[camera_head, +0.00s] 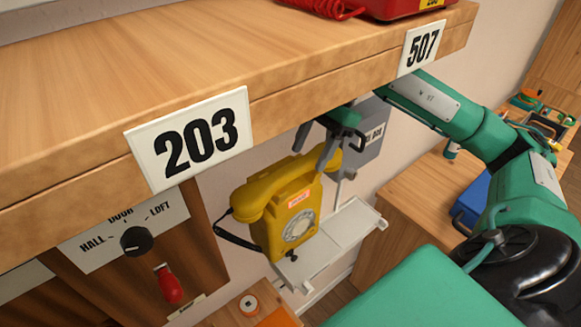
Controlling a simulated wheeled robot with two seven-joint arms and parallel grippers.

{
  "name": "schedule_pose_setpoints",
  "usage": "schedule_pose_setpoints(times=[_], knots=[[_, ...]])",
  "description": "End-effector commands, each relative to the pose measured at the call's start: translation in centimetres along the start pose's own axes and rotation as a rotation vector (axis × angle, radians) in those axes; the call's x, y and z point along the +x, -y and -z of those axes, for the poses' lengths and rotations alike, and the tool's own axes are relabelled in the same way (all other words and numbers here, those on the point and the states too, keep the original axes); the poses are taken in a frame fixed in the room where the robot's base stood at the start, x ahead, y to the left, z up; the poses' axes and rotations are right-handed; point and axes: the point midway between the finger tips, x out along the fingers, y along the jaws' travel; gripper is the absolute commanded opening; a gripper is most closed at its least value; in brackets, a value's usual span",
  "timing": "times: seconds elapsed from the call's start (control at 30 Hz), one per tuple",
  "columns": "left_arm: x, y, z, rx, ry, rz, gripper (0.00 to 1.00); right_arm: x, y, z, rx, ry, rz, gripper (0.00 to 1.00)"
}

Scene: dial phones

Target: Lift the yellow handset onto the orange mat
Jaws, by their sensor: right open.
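The yellow handset (282,180) lies across the top of the yellow dial phone (283,228), which stands on a pale grey shelf (347,228). A dark cord hangs from its left end. My right gripper (311,159) reaches down from the right, its two grey fingers apart at the handset's right part. I cannot tell whether they touch it. An orange mat (279,318) shows only partly at the bottom edge. My left gripper is not in view.
A wooden ledge with signs 203 (196,140) and 507 (422,47) overhangs the phone. A red phone (400,8) sits on it. At left is a panel with a black knob (134,240) and red handle (170,285). A wooden cabinet (425,190) stands at right.

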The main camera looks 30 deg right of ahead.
Motion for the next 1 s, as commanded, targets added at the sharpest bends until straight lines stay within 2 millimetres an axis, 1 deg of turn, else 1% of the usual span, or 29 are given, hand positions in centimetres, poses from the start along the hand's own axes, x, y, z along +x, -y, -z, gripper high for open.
schedule_pose_setpoints(times=[0.13, 0.27, 0.3, 0.4, 0.5, 0.73, 0.77, 0.8, 0.87, 1.0], knots=[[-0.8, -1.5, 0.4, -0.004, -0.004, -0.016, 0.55, 0.4, 0.0, -1.2, -0.003, 0.001, -0.002, 0.55], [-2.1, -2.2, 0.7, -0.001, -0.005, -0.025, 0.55, 1.3, 0.0, -3.2, -0.005, 0.003, -0.001, 0.55], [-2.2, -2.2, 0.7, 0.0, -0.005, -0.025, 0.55, 2.2, -0.1, -3.0, 0.0, 0.001, -0.005, 0.55], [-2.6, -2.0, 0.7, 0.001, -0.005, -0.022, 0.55, 3.6, 0.0, -2.9, 0.002, 0.001, -0.004, 0.55], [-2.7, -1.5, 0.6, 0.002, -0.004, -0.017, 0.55, 4.4, 0.0, -2.8, 0.001, 0.002, -0.001, 0.55], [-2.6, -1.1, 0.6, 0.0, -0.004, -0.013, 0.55, 4.7, 0.0, -2.7, 0.0, 0.001, 0.0, 0.55], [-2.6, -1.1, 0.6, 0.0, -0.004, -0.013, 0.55, 4.7, 0.0, -2.7, 0.0, 0.001, 0.0, 0.53], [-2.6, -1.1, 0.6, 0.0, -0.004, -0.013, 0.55, 4.7, 0.0, -2.7, 0.0, 0.001, 0.0, 0.45], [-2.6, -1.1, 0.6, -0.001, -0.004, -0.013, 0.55, 4.6, 0.0, -2.7, 0.0, 0.001, 0.0, 0.33], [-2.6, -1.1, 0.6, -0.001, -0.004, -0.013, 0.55, 4.6, 0.0, -2.7, 0.001, 0.001, 0.0, 0.05]])
